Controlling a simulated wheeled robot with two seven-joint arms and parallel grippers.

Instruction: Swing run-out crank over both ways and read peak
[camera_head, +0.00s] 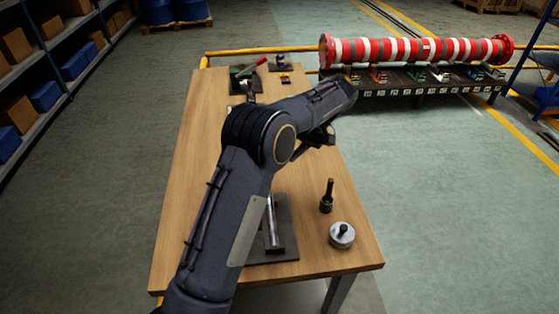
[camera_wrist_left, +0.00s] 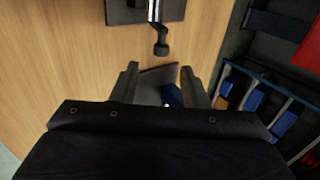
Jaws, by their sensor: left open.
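My left arm crosses the table in the head view, and its links hide part of the tabletop. My left gripper (camera_wrist_left: 159,68) is open in the wrist view, with nothing between its fingers. Beyond and below them lies a dark plate with a blue part (camera_wrist_left: 172,95). A silver shaft with a dark knob (camera_wrist_left: 160,48) stands just ahead of the fingertips, apart from them. In the head view a silver bar (camera_head: 272,228) rests on a dark plate (camera_head: 284,245), partly behind my arm. A green device with a red handle (camera_head: 249,68) stands at the far end. I cannot tell which part is the crank.
A dark upright peg (camera_head: 327,196) and a round silver piece with a black knob (camera_head: 342,236) stand on the wooden table (camera_head: 195,135) at its near right. A small blue and yellow part (camera_head: 284,66) is at the back. A red-white striped cylinder (camera_head: 415,50) lies beyond.

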